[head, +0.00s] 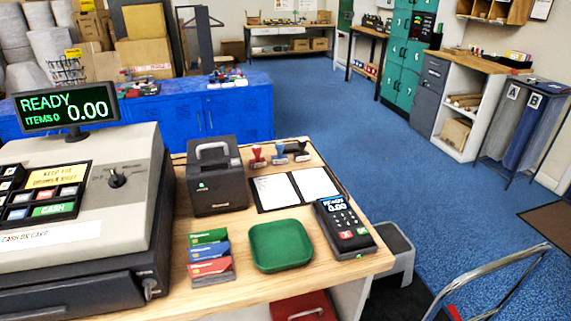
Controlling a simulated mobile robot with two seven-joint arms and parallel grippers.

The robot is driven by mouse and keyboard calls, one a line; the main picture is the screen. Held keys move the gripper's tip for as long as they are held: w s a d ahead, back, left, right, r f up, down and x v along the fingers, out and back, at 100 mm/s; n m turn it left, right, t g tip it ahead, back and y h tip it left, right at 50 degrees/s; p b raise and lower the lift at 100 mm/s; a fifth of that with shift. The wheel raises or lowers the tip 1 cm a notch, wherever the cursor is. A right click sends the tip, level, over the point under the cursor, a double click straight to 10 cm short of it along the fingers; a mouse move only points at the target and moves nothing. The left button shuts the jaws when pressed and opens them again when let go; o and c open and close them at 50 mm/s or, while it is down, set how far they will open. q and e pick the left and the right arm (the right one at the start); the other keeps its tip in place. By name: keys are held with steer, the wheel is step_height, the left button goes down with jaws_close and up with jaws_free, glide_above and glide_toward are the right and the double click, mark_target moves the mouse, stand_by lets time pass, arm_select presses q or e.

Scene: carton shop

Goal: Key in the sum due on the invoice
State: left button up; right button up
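A card terminal (345,226) with a dark keypad lies at the right end of the wooden counter; its screen reads 0.00. A grey cash register (95,205) stands at the left with several keys (45,190). Its pole display (67,109) reads READY, ITEMS 0, 0.00. An open dark folder with white pages (297,189) lies behind the green tray; its print is too small to read, and I cannot tell whether it is the invoice. Neither of my grippers is in view.
A green tray (280,246), a stack of coloured cards (209,257), a dark box with a handle (214,175) and several stamps (279,154) share the counter (230,293). A chair (490,280) and a grey step stool (397,245) stand right. Blue floor (420,175) is open beyond.

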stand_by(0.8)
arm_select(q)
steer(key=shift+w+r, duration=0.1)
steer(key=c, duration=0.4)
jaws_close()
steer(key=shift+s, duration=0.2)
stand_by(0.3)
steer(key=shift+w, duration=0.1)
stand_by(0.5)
